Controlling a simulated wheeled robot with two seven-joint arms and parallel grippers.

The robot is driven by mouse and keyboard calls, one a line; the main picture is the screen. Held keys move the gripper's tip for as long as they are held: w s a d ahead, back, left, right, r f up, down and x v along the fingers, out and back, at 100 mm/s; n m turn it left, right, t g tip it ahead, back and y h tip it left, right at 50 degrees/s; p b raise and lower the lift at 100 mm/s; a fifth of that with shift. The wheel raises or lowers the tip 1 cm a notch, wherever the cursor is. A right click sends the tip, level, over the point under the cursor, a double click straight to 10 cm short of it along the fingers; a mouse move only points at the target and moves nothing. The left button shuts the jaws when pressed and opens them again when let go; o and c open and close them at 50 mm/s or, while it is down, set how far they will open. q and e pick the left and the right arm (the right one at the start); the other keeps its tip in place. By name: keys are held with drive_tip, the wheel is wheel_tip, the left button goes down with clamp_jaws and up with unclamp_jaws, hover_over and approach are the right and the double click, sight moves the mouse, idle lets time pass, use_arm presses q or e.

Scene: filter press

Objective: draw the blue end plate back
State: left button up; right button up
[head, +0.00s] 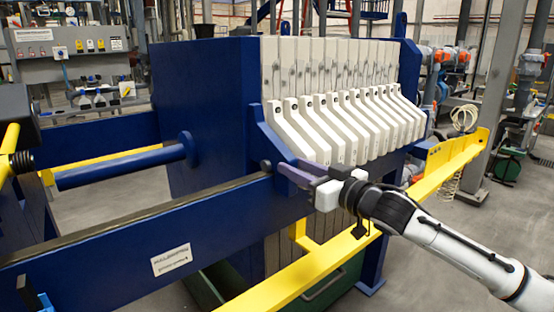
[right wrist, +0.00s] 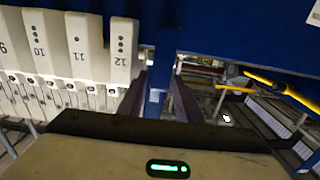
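The blue end plate (head: 205,110) is a tall thick block standing against the left end of the row of white filter plates (head: 340,125). A blue bracket (head: 264,132) stands on its near side by the side rail. My right gripper (head: 303,170) is at this bracket, reaching in from the right above the rail. In the right wrist view its two dark fingers (right wrist: 160,88) are apart, one on each side of a narrow blue upright bar (right wrist: 158,100). Contact with the bar is not clear. My left gripper is not in view.
A blue side rail (head: 110,245) runs along the front. A blue rod (head: 120,168) meets the end plate's left face, with open space around it. A yellow beam (head: 320,260) runs below my right arm. A grey control panel (head: 70,45) stands at the back left.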

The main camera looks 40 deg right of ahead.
sight(277, 159)
drive_tip(key=shift+w+a+p, duration=0.15)
drive_tip(key=shift+w+p, duration=0.1)
drive_tip(key=shift+w, duration=1.55)
drive_tip(key=shift+w+a+p, duration=0.15)
drive_tip(key=shift+w+p, duration=0.1)
drive_tip(key=shift+w, duration=1.55)
clamp_jaws()
